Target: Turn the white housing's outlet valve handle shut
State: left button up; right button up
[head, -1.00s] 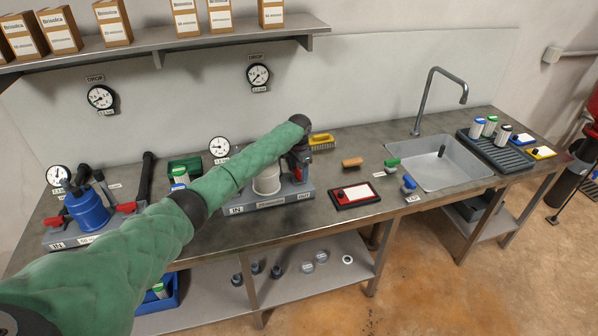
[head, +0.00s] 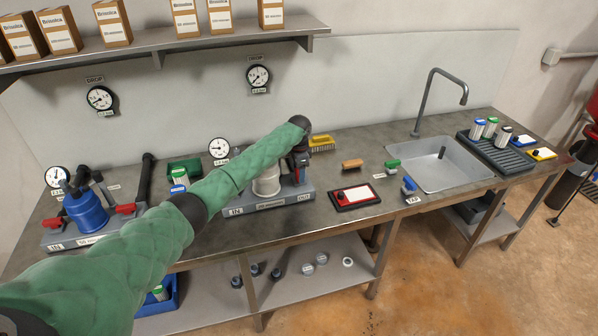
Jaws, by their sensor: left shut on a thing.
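The white housing (head: 266,184) stands on a grey base marked IN at its left and OUT at its right, and my green-sleeved left arm covers its upper part. The red outlet valve handle (head: 297,174) is at the housing's right, above the OUT label. My left gripper (head: 301,167) points down from the dark wrist onto this handle and is shut on it. The fingertips are small and partly hidden, so the handle's exact angle is hard to tell. My right gripper is out of view.
A blue housing (head: 87,212) with red handles stands at the left. A yellow brush (head: 321,143) lies just behind the gripper. A red-and-black tray (head: 354,196) with a white card lies to the right. The sink (head: 440,166) is farther right.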

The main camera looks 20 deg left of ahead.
pick_arm(q)
jog(key=shift+r, duration=0.2)
jog(key=o, duration=0.8)
jog(key=shift+a, duration=0.1)
jog(key=shift+o, duration=0.9)
jog(key=shift+f, duration=0.1)
jog(key=shift+r+b, duration=0.35)
jog(key=shift+r, duration=0.1)
notch_tip(320, 180, up, 6)
jog(key=shift+f+b, duration=0.25)
jog(key=shift+b, duration=0.8)
jog(key=shift+r, duration=0.75)
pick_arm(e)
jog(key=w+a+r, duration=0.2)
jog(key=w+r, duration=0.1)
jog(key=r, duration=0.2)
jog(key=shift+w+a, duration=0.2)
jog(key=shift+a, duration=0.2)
pick_arm(q)
jog(key=shift+f, duration=0.1)
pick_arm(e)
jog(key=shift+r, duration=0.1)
